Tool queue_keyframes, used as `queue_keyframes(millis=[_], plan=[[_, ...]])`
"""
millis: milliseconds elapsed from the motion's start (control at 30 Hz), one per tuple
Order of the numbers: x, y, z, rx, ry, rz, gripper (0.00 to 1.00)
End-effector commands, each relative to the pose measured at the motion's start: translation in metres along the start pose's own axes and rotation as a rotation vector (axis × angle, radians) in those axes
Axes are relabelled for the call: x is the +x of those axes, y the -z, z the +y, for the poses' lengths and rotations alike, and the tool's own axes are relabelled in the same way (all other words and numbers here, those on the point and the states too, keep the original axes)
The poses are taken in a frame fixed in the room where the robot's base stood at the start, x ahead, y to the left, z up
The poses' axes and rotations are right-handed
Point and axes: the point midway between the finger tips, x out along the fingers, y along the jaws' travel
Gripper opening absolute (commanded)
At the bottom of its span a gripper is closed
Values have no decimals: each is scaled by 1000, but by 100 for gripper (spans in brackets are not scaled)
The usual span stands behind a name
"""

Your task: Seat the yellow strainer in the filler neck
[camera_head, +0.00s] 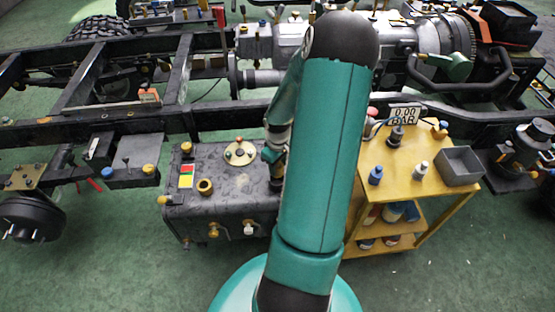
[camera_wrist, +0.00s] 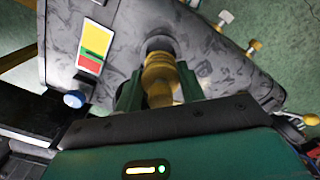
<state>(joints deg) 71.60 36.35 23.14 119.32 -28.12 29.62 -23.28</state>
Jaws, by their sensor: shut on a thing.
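In the wrist view my gripper (camera_wrist: 158,88) has its two green fingers on either side of a yellow, brass-toned ringed piece, the strainer (camera_wrist: 161,78), and is shut on it. Its far end points at a dark round spot on the grey tank (camera_wrist: 215,70). I cannot tell whether it touches there or is inside an opening. In the head view the grey tank (camera_head: 222,200) stands left of my arm, with a brass ring-shaped neck (camera_head: 205,187) on its top. I cannot confirm that ring is the filler neck. My arm hides much of the gripper area in the head view.
A striped label (camera_wrist: 91,47) and a blue knob (camera_wrist: 75,99) lie left of the gripper. Taps (camera_head: 249,228) stick out of the tank's front. A yellow cart (camera_head: 400,180) with knobs and a grey bin (camera_head: 460,165) stands right. A black chassis rail (camera_head: 80,132) runs behind.

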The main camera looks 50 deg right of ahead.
Motion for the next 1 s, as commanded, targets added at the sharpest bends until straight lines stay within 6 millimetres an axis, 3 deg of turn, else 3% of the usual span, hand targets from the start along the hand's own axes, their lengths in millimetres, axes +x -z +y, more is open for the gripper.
queue_keyframes(millis=[300, 1000], plan=[[17, 2, 0, -3, -1, 0, 12], [18, 2, 0, 0, -1, 0, 12]])
